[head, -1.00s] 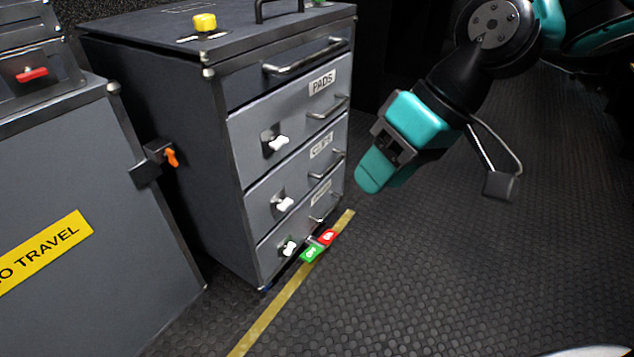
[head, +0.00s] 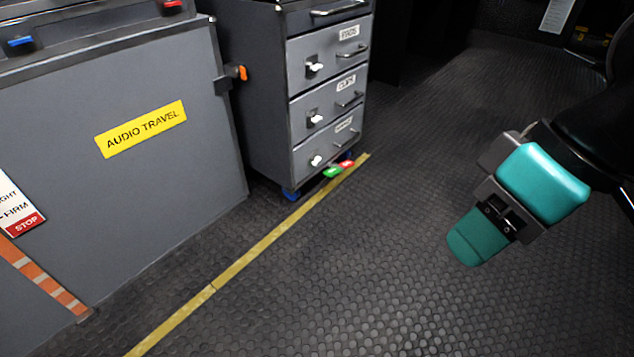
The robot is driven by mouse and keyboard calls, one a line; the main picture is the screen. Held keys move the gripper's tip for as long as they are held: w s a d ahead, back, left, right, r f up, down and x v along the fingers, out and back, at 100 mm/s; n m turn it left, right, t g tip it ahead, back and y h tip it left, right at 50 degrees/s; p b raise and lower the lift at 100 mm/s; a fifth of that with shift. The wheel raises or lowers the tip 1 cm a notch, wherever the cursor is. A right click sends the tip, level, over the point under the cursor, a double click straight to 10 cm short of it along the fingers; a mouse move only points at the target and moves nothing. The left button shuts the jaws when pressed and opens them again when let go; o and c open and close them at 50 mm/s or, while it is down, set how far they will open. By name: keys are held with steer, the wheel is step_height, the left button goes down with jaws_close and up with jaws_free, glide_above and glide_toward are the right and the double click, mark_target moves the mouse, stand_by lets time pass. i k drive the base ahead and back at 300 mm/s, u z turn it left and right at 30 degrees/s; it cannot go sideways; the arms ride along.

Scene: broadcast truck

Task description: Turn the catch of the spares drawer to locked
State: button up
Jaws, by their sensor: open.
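A grey drawer cabinet (head: 262,110) stands at upper centre. Its drawers carry white catches: one on the PADS drawer (head: 300,72), one on the middle drawer (head: 335,100), and a white catch (head: 316,161) on the bottom drawer (head: 303,156). The bottom label (head: 343,125) is too small to read, so I cannot confirm which is the spares drawer.
A grey case with a yellow AUDIO TRAVEL label (head: 141,129) stands left of the cabinet. An orange latch (head: 240,73) sticks out between them. A yellow floor line (head: 245,262) runs past the cabinet. The dark studded floor (head: 390,290) in front is clear.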

mark_target(315, 160)
steer(key=z, duration=0.6)
steer(key=i, duration=1.6)
steer(key=u, duration=0.7)
